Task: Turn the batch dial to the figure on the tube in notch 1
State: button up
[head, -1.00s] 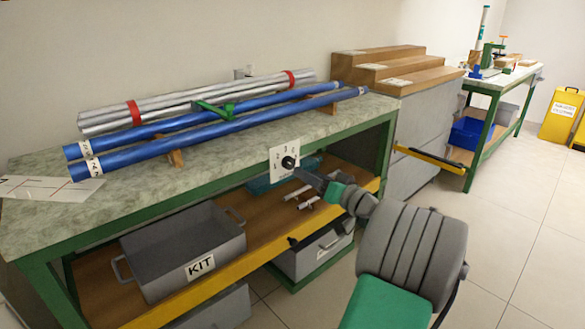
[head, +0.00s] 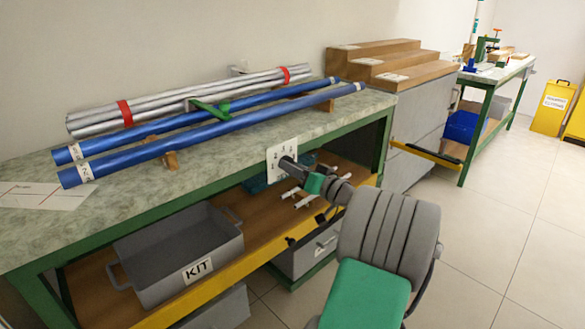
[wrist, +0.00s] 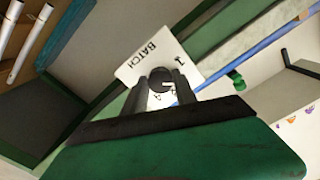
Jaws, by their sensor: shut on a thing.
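The batch dial is a dark round knob (wrist: 161,80) on a white plate (wrist: 140,65) lettered BATCH. In the head view the plate (head: 273,158) is fixed to the bench's front edge. My gripper (head: 288,165) is at the plate, and in the wrist view its two dark fingers (wrist: 160,97) are shut on the knob. Some figures on the plate show, but the fingers cover others and I cannot read the setting. Two blue tubes, one behind (head: 200,118) and one in front (head: 210,137), lie on wooden notched rests (head: 170,158). Their white end labels (head: 84,172) are too small to read.
Silver rods (head: 190,98) with red bands lie behind the tubes, beside a green clamp-like piece (head: 210,110). A grey KIT bin (head: 180,245) stands on the lower shelf. Wooden steps (head: 400,68) stand to the right.

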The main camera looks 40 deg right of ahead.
grip_shut()
jog(key=shift+m+p, duration=0.3)
jog(key=shift+p, duration=0.1)
jog(key=o, duration=0.8)
grip_release()
